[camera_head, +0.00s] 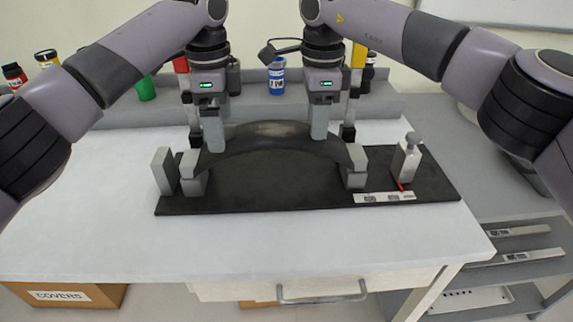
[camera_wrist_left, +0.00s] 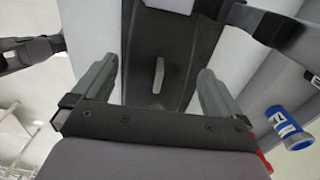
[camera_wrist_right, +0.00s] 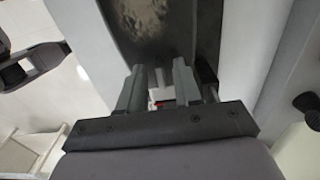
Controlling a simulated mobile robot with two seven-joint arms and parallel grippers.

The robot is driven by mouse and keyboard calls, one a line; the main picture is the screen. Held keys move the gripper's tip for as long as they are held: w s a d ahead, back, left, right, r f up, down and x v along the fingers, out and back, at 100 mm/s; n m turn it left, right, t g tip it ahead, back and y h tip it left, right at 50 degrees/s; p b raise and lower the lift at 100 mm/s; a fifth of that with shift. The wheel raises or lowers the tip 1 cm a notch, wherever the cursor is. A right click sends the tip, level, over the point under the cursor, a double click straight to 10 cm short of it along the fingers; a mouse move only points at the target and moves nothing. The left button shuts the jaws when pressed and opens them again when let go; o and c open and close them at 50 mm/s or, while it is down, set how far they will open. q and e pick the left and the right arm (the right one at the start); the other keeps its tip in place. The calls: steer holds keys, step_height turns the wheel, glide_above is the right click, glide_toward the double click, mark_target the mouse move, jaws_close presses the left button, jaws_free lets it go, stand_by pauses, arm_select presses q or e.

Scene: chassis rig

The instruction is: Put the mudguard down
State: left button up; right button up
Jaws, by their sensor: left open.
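The mudguard (camera_head: 265,136) is a dark arched strip. It spans the black board, its ends at the grey support blocks (camera_head: 193,183) and (camera_head: 355,178). My left gripper (camera_head: 211,148) is over its left part. In the left wrist view the fingers (camera_wrist_left: 160,88) stand wide apart, with a small pale tab on the mudguard (camera_wrist_left: 157,105) between them, untouched. My right gripper (camera_head: 320,136) is over its right part. In the right wrist view its fingers (camera_wrist_right: 160,78) are close together and appear closed on a pale tab; the contact is partly hidden.
The black board (camera_head: 265,190) lies on the white table (camera_head: 100,205). An upright grey block (camera_head: 163,171) stands at its left, a knobbed grey block (camera_head: 406,162) at its right beside a labelled strip (camera_head: 384,198). Bottles, including a blue one (camera_head: 277,77), stand behind.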

arm_select(q)
step_height(320, 180, up, 10)
arm_select(e)
step_height(320, 180, up, 8)
steer(key=shift+f, duration=0.25)
stand_by(0.4)
stand_by(0.4)
